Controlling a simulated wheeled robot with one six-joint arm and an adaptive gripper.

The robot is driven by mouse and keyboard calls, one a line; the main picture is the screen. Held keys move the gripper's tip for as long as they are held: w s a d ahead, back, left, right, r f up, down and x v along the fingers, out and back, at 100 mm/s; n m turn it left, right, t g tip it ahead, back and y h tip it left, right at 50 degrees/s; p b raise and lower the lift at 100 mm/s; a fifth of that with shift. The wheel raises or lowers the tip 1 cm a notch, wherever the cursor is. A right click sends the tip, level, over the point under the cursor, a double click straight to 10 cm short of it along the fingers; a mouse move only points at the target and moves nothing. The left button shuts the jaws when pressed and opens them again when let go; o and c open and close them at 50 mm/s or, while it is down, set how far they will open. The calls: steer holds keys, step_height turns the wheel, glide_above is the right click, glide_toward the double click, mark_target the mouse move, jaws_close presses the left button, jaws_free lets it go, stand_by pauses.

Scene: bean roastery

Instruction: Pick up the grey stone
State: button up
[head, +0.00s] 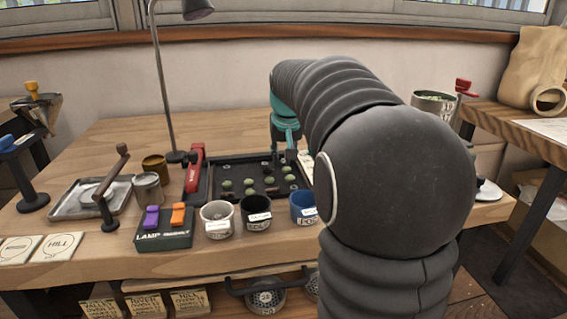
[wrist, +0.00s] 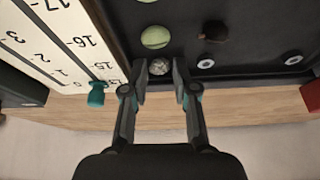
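The grey stone (wrist: 160,67) is a small, round, speckled lump at the edge of the black tray (wrist: 255,72) in the wrist view. My gripper (wrist: 160,80) has its two fingers apart, with the stone between or just beyond the fingertips. I see no clear contact. The stone cannot be made out in the head view, where my arm hides part of the tray (head: 231,168).
A green bean (wrist: 155,37) and a dark brown piece (wrist: 213,32) lie near the stone. A numbered white scale (wrist: 62,40) with a teal slider (wrist: 97,94) runs alongside. Cups, including a blue one (head: 301,206), and a switch box (head: 165,240) stand in front of the tray.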

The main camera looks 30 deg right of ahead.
steer(key=c, duration=0.4)
steer(key=shift+o, duration=0.2)
steer(key=shift+r, duration=0.1)
